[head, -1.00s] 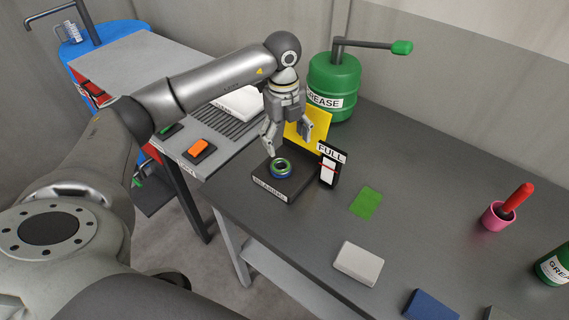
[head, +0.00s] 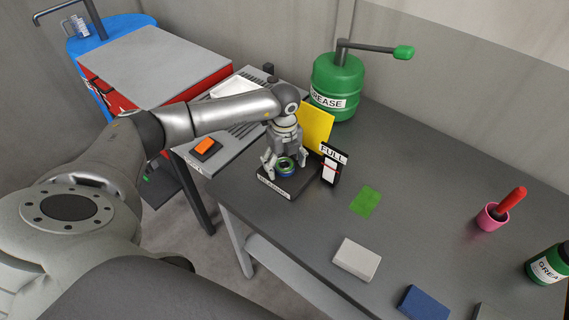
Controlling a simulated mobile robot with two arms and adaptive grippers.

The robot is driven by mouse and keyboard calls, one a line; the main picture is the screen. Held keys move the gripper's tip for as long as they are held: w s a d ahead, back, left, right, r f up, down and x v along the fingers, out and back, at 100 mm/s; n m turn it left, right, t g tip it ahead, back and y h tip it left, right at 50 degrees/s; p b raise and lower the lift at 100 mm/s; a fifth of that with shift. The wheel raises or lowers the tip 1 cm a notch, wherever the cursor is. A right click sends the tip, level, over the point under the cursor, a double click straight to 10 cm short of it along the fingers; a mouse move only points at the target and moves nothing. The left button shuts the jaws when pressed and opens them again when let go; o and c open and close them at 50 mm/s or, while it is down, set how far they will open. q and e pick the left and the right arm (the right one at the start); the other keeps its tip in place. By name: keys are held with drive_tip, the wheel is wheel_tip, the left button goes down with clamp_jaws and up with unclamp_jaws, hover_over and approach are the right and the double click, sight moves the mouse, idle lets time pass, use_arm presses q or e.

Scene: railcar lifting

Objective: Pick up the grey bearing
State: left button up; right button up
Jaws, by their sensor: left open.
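A small ring (head: 286,167), the only bearing-like part I see, lies on a dark block (head: 276,192) with a white label on its front. Its rim looks green and blue with some grey, and its hole is dark. My left gripper (head: 285,161) points down over the block with its fingers open, one on each side of the ring. The gripper hides part of the ring, and I cannot tell whether the fingers touch it. My right gripper is not in view.
A "FULL" gauge (head: 331,167) and a yellow panel (head: 316,127) stand close right of the gripper. A green grease pump (head: 338,85) is behind. A green patch (head: 365,201), grey block (head: 357,259) and pink cup (head: 492,216) are right.

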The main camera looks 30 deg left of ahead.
use_arm(q)
drive_tip(key=c, duration=1.3)
